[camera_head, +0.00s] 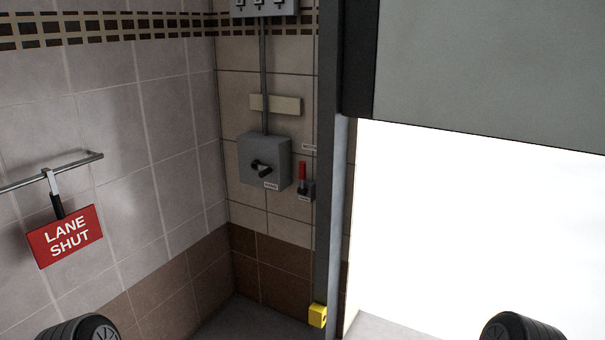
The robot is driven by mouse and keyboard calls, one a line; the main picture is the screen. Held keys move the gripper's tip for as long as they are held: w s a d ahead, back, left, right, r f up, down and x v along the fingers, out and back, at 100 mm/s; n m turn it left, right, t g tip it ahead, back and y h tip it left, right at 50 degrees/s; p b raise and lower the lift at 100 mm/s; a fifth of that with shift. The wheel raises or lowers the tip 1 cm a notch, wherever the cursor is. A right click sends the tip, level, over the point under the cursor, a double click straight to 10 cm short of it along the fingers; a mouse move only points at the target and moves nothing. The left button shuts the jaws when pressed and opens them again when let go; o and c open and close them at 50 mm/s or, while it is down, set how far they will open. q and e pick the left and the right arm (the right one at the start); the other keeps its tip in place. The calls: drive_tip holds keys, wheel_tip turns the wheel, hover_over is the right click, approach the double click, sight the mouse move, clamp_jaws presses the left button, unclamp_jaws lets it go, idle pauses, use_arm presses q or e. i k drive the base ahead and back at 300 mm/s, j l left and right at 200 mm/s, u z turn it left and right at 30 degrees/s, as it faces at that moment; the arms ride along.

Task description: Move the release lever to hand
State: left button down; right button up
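The release lever (302,171) has a red handle that stands upright from a small dark base on the tiled back wall, just left of the dark door post. A small label sits below it and another above it; their wording is too small to read. No gripper is in view. Only two dark rounded parts, likely of my own arms, show at the bottom left and bottom right edges, well away from the lever.
A grey switch box (265,161) with a black rotary handle is left of the lever. A red "LANE SHUT" sign (65,237) hangs from a rail (83,160) on the left wall. A grey shutter (490,70) is partly raised over a bright opening. A yellow block (317,316) sits at the post's foot.

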sight(302, 176)
drive_tip(key=i+j, duration=0.2)
drive_tip(key=i, duration=0.25)
drive_tip(key=i+j+u, duration=0.1)
drive_tip(key=i+j, duration=0.15)
drive_tip(key=i, duration=0.25)
drive_tip(key=i+j, duration=0.2)
drive_tip(key=i, duration=0.25)
drive_tip(key=i+j+u, duration=0.1)
drive_tip(key=i, duration=0.4)
drive_tip(key=i+j, duration=0.2)
drive_tip(key=i, duration=0.3)
